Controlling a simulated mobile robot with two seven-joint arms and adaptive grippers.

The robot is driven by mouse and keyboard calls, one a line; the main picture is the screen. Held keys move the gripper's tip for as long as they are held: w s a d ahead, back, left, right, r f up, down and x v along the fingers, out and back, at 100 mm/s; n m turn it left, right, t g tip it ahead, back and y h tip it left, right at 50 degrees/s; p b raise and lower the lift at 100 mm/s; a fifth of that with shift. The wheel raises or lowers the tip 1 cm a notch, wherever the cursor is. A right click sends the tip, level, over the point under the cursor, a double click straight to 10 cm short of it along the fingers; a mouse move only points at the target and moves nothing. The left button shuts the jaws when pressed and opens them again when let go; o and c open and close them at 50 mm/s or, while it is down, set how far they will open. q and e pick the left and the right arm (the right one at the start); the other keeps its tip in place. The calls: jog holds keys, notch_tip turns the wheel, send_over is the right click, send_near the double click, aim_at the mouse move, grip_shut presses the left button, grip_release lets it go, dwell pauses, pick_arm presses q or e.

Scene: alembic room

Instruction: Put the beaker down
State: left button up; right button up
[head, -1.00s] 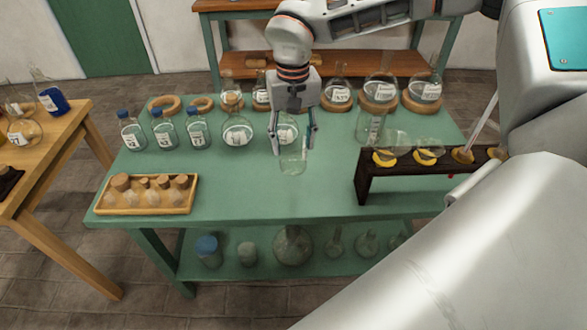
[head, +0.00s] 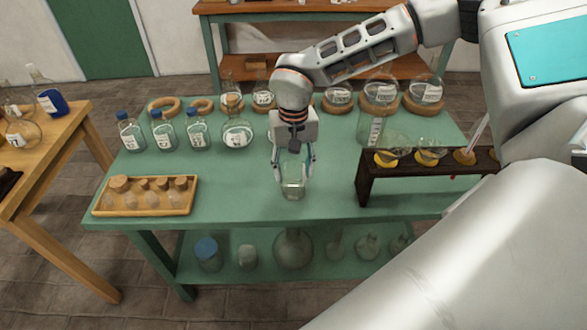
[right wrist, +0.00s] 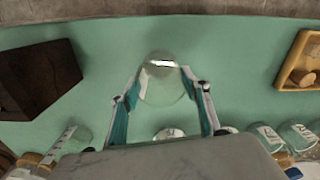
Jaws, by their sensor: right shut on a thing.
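The beaker (head: 293,189) is a small clear glass vessel, upright at the middle of the green table (head: 240,205) in the head view. My right gripper (head: 293,178) is shut on it, with one finger on each side of its wall. In the right wrist view the beaker (right wrist: 162,80) shows between the two fingers (right wrist: 162,92), over the green top. I cannot tell whether its base touches the table. My left gripper is not in view.
A wooden tray with corked bottles (head: 193,209) lies at the left. A dark rack with glass funnels (head: 364,180) stands at the right. Labelled bottles and flasks (head: 237,137) line the back. The tabletop around the beaker is clear.

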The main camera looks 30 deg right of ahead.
jog(key=shift+f, duration=0.1)
jog(key=o, duration=1.2)
notch_tip(320, 180, up, 12)
jog(key=shift+r+p, duration=0.15)
jog(key=shift+p, duration=0.4)
jog(key=shift+s, duration=0.1)
